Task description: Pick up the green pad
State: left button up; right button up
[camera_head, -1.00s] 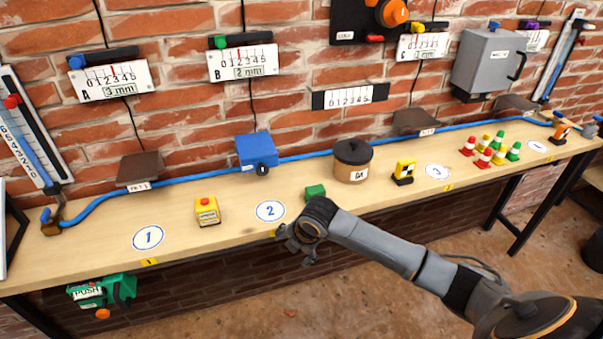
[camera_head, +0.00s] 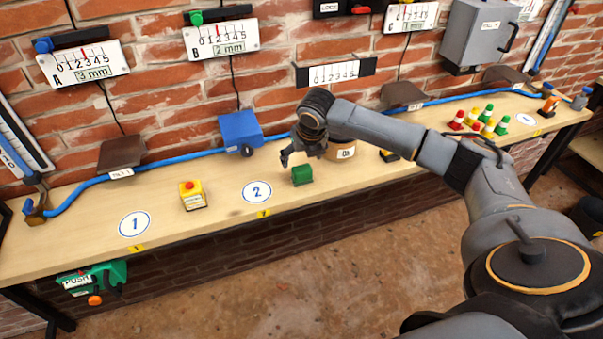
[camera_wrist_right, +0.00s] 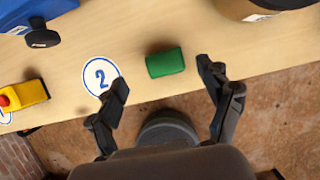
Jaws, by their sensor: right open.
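The green pad (camera_head: 301,174) is a small block on the wooden workbench, right of the round label 2. It also shows in the right wrist view (camera_wrist_right: 165,62), lying flat and uncovered. My right gripper (camera_head: 300,152) is above and just behind the pad in the head view. In the right wrist view its fingers (camera_wrist_right: 170,88) are spread wide and empty, with the pad beyond the tips and between their lines. My left gripper is in neither view.
A yellow box with a red button (camera_head: 192,195) stands left of label 2 (camera_head: 257,191). The blue box (camera_head: 240,132) is at the back. A brown pot (camera_head: 345,152) is partly hidden behind my right arm. Cones (camera_head: 487,114) stand at the right. The bench front is clear.

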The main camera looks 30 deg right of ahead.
aim_at(302, 169)
jog(key=shift+x, duration=0.8)
jog(key=shift+d+f, duration=0.15)
jog(key=shift+f, duration=0.2)
jog(key=x, duration=0.1)
jog(key=p+x, duration=0.1)
jog(key=x, duration=0.1)
jog(key=shift+s+f, duration=0.25)
jog(key=shift+f, duration=0.1)
jog(key=shift+w+f, duration=0.2)
jog(key=shift+f, duration=0.25)
jog(key=shift+r, duration=0.1)
jog(key=c, duration=1.3)
